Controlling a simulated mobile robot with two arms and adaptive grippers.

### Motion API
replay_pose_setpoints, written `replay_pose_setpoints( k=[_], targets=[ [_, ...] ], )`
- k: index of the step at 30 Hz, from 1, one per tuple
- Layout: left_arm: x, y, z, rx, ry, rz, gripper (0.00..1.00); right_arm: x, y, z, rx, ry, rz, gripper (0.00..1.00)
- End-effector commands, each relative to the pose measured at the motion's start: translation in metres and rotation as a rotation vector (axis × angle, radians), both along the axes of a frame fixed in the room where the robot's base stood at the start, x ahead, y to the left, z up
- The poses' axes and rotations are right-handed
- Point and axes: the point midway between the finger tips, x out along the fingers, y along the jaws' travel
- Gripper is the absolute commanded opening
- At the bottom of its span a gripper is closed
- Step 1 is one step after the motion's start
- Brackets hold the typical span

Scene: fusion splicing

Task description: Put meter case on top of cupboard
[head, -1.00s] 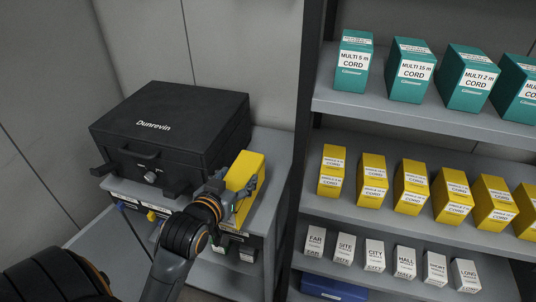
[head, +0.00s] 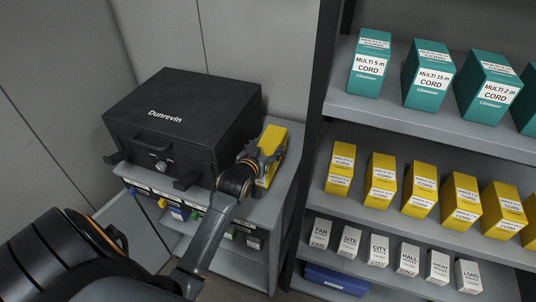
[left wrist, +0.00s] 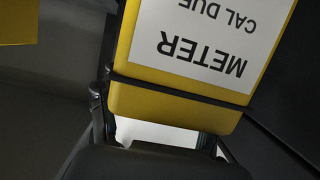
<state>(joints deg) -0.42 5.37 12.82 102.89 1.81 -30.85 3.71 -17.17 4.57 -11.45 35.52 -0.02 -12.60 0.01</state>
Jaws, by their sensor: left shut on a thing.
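The meter case (head: 273,142) is a yellow box with a white label. In the left wrist view the label on the meter case (left wrist: 205,42) reads "METER CAL DUE", upside down. My left gripper (head: 262,161) is shut on the case, with a finger on each side of its near end. The case is over the right part of the grey cupboard top (head: 262,208), just right of the black case. I cannot tell whether it rests on the top or hangs slightly above it. My right gripper is not in view.
A black "Dunrevin" case (head: 185,122) fills most of the cupboard top. Small coloured items sit on a shelf beneath it. To the right, a dark-framed rack (head: 430,130) holds teal, yellow and white boxes. A blue box (head: 336,280) is low in the rack.

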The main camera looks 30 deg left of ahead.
Motion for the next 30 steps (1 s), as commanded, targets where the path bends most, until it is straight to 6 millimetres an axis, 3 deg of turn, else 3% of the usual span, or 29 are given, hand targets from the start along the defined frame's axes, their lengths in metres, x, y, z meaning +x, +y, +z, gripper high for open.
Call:
replay_pose_setpoints(
  k=[8, 15, 26, 27, 30],
  targets=[
    [0.015, 0.002, -0.015, 0.001, -0.005, 0.0, 0.09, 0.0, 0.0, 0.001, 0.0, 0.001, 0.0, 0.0],
    [0.013, 0.001, -0.042, 0.0, -0.004, 0.0, 0.09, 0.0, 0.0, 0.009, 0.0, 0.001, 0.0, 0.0],
    [0.013, 0.001, -0.046, 0.001, -0.006, 0.0, 0.09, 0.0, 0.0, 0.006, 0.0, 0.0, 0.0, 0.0],
    [0.012, 0.001, -0.048, 0.0, 0.0, 0.0, 0.7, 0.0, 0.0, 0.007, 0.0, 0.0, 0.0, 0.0],
    [0.012, 0.001, -0.048, 0.0, 0.0, 0.0, 0.86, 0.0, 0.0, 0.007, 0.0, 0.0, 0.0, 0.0]
  ],
)
